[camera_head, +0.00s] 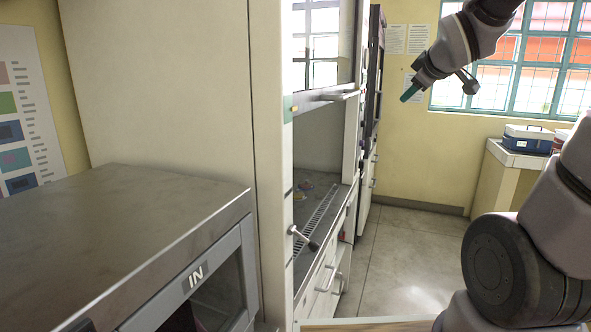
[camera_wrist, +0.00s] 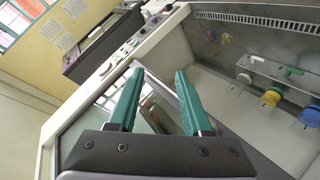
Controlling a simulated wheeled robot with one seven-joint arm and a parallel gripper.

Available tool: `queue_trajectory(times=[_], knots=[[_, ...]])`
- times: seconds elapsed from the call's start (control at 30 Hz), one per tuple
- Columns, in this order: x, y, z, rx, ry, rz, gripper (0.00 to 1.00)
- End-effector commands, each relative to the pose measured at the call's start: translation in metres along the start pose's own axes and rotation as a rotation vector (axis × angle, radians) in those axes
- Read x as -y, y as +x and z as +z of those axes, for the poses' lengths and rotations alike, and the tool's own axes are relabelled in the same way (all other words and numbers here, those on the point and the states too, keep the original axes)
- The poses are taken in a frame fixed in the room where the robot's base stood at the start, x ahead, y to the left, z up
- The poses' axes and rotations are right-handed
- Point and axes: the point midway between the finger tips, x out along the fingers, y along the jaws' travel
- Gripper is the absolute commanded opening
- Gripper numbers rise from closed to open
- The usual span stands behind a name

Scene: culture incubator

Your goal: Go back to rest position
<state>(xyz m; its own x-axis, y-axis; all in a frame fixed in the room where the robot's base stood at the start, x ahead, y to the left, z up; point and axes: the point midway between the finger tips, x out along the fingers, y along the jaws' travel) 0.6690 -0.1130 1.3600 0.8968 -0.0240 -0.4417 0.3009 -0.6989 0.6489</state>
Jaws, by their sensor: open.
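My gripper (camera_head: 411,91) is raised at the upper right of the head view, in front of the far wall and window. Its teal fingers point down and to the left. In the wrist view, my gripper (camera_wrist: 155,85) shows two teal fingers spread apart with nothing between them. The gripper is open and touches nothing that I can see. Beyond the fingers, the wrist view shows the fume hood's glass sash and frame (camera_wrist: 62,125).
A metal-topped incubator (camera_head: 110,215) marked IN stands at left. The fume hood (camera_head: 320,150) stands behind it, with coloured knobs (camera_wrist: 271,97) in the wrist view. A blue box (camera_head: 528,139) sits on a counter at right. The floor (camera_head: 405,250) between is clear.

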Motion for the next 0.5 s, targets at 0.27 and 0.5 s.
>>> queue_trajectory(times=[0.27,0.5], knots=[[0.055,-0.093,0.037,0.258,0.726,-0.145,0.49],[0.107,-0.153,0.045,0.431,1.132,-0.267,0.49]])
